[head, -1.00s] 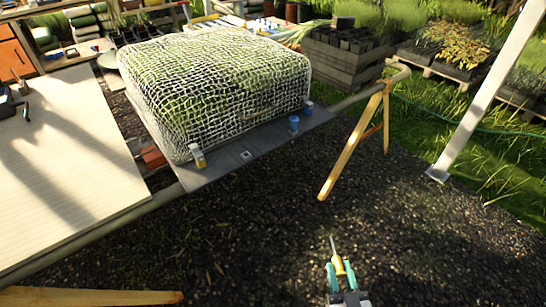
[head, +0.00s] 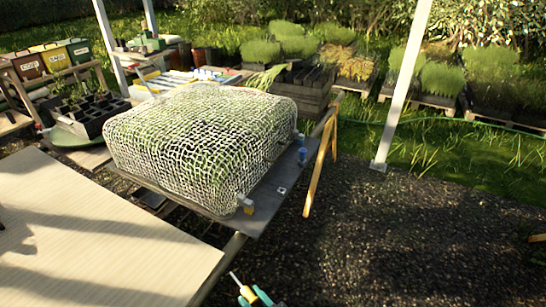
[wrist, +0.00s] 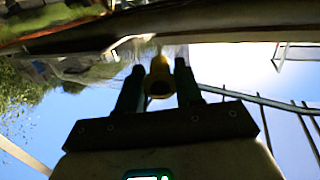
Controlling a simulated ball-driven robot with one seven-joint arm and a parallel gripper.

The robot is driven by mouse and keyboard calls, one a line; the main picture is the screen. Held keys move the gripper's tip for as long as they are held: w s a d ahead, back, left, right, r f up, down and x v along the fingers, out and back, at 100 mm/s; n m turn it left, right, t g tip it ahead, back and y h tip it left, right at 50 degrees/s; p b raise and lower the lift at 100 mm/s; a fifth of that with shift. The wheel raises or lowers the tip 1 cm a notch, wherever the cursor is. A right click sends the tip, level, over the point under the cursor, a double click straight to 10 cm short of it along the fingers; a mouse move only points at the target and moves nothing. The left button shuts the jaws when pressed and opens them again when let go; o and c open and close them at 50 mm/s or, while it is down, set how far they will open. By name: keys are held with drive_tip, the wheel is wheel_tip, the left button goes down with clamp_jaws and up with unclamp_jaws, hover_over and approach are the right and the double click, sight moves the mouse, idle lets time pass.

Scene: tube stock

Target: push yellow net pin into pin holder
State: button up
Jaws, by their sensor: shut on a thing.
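My gripper (head: 256,297) is at the bottom edge of the head view, partly cut off, with teal fingers shut on the yellow net pin (head: 244,290). The pin's thin pale shaft points up and left in the head view. In the wrist view the yellow pin (wrist: 159,80) sits between the two dark fingers (wrist: 158,92). A small pale square fitting (head: 281,190), which looks like the pin holder, lies on the grey board's front edge (head: 262,208). The gripper is well short of it, apart from the board. A yellow and white piece (head: 246,205) stands at the net's near corner.
A white net (head: 190,140) covers a green block on the board. Two blue pieces (head: 302,156) stand farther along the edge. A wooden trestle leg (head: 318,170) and a white post (head: 402,90) stand to the right. A pale tabletop (head: 90,240) fills the lower left. Dark gravel (head: 400,230) is open.

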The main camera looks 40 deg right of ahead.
drive_tip(key=w+a+r+n+g+y+p, duration=0.1)
drive_tip(key=w+a+r+p, duration=0.1)
drive_tip(key=r+p, duration=0.4)
drive_tip(key=w+a+r+n+g+y+p, duration=0.1)
drive_tip(key=w+a+r+g+p, duration=0.1)
drive_tip(key=r+p, duration=0.5)
drive_tip(key=shift+w+a+r+y, duration=0.4)
drive_tip(key=shift+w+a+r, duration=0.25)
drive_tip(key=shift+a+r, duration=0.4)
